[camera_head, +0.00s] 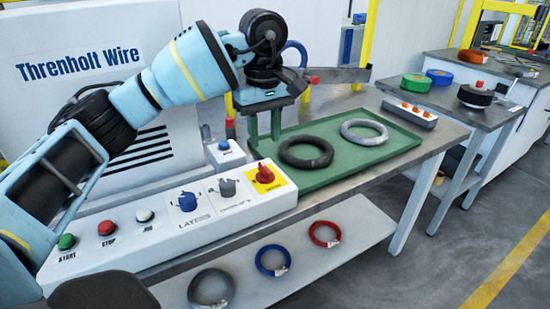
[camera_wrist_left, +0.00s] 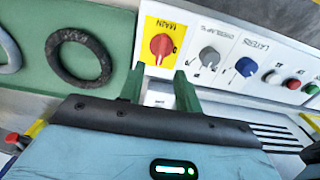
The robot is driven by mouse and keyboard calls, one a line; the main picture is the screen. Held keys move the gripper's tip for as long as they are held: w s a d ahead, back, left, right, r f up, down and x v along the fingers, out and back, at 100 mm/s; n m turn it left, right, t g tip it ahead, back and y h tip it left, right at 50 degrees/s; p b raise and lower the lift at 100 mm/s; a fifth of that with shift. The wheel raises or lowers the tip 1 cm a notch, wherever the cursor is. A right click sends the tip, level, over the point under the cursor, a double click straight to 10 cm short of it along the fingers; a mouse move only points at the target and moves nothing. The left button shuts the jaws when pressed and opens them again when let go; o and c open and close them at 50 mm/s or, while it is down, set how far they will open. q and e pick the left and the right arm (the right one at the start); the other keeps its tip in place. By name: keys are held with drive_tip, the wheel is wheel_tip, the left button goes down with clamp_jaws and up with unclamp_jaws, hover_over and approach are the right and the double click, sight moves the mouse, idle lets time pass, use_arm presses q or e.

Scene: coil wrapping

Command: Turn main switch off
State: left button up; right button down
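The main switch is a red rotary knob (camera_head: 265,173) on a yellow plate at the right end of the white control panel (camera_head: 140,245). In the left wrist view the knob (camera_wrist_left: 161,46) sits beyond the fingertips, roughly in line with the gap between them. My left gripper (camera_head: 264,138) has two green fingers pointing down, spread apart and empty. It is above and behind the knob, apart from it. In the left wrist view the fingers of my left gripper (camera_wrist_left: 158,80) are also apart. The knob's exact setting is too small to tell. My right gripper is not in view.
Beside the main switch are a grey knob (camera_head: 227,187) and a blue layers knob (camera_head: 187,201). A small box with a blue button (camera_head: 224,145) stands behind. A green tray (camera_head: 340,165) holds a black coil (camera_head: 306,152) and a grey coil (camera_head: 364,131) to the right.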

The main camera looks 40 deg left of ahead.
sight(265, 167)
use_arm(q)
drive_tip(key=shift+s+f, duration=0.2)
drive_tip(key=shift+f, duration=0.1)
wheel_tip(265, 167, down, 7)
drive_tip(key=shift+f+b, duration=0.2)
drive_tip(key=shift+b, duration=0.3)
drive_tip(key=shift+c, duration=0.2)
clamp_jaws()
